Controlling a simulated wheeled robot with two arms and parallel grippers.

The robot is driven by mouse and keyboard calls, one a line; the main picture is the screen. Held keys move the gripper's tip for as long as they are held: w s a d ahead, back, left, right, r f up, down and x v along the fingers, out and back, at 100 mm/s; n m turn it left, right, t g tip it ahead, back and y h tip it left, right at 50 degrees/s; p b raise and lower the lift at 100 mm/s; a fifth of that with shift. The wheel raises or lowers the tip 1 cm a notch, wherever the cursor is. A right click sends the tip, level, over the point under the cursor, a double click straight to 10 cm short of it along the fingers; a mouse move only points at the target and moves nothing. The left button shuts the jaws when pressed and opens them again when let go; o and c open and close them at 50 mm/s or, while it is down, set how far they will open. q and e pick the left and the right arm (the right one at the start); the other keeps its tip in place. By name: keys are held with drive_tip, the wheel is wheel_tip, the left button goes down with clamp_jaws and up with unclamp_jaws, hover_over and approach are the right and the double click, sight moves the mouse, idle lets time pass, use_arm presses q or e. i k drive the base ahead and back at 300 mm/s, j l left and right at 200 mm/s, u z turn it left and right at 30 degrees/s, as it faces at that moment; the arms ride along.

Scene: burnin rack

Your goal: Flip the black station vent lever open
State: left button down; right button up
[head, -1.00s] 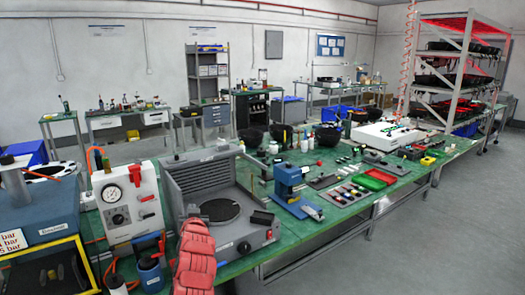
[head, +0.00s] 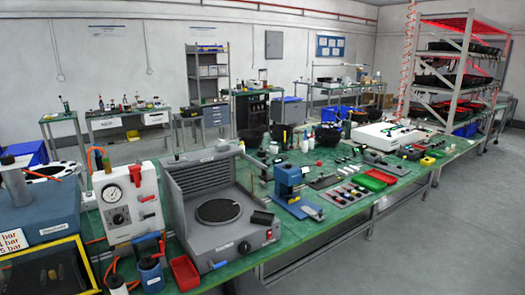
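A white gauge panel (head: 126,203) stands at the left front of the bench. It has a round pressure gauge, a black knob (head: 118,219) and a red lever (head: 135,173) at its upper right. I cannot tell which part is the black station vent lever. Neither of my grippers shows in the head view.
A blue-handled pot (head: 150,272) and a red tray (head: 185,272) stand in front of the panel. A blue press (head: 289,182) stands right of the grey station. Floor at right is clear.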

sight(142, 215)
drive_tip(key=i+j+z, duration=0.35)
drive_tip(key=j, duration=0.3)
drive_tip(key=i+j+z, duration=0.15)
drive_tip(key=j, duration=0.2)
